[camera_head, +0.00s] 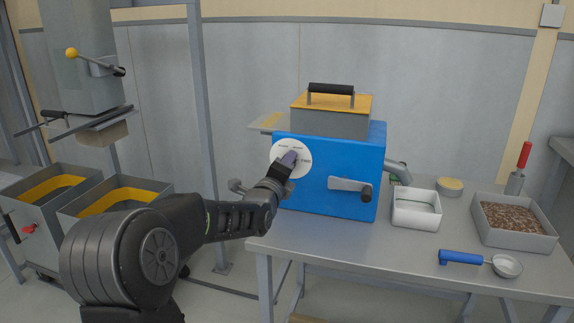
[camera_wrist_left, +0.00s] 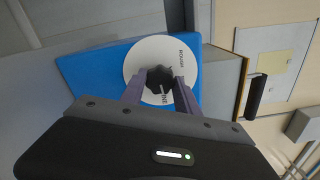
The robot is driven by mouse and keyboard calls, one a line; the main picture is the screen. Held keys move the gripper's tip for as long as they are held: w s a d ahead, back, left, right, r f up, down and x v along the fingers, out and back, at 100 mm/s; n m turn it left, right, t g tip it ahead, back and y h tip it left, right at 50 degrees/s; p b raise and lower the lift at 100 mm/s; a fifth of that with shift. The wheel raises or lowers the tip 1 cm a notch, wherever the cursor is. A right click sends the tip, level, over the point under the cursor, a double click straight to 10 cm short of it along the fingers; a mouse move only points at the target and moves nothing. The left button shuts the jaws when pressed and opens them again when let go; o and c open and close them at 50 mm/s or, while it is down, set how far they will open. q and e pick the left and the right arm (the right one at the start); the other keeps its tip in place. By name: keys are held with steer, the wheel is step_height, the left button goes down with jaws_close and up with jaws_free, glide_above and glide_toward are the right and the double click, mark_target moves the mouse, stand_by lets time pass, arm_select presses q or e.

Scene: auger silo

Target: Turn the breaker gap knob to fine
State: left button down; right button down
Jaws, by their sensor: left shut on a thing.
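The breaker gap knob (camera_wrist_left: 159,82) is a small dark, ridged knob at the middle of a round white dial (camera_head: 281,148) on the front of a blue machine (camera_head: 318,152). The dial also shows in the left wrist view (camera_wrist_left: 149,55), with "ROUGH" printed near its edge and another word partly covered by the knob. The knob's pointer direction cannot be told. My right gripper is out of view.
A crank handle (camera_head: 350,187) sticks out of the machine's front, right of the dial. A lidded hopper (camera_head: 331,121) with a black handle is on top. A white bin (camera_head: 416,210), a blue-handled scoop (camera_head: 461,257) and a grain tray (camera_head: 515,238) are on the table's right.

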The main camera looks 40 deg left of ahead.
arm_select(q)
steer(key=shift+m, duration=0.5)
steer(key=c, duration=0.9)
jaws_free()
steer(key=v, duration=0.7)
steer(key=shift+s+d+p, duration=0.15)
steer(key=shift+s+p, duration=0.2)
steer(key=shift+p, duration=0.05)
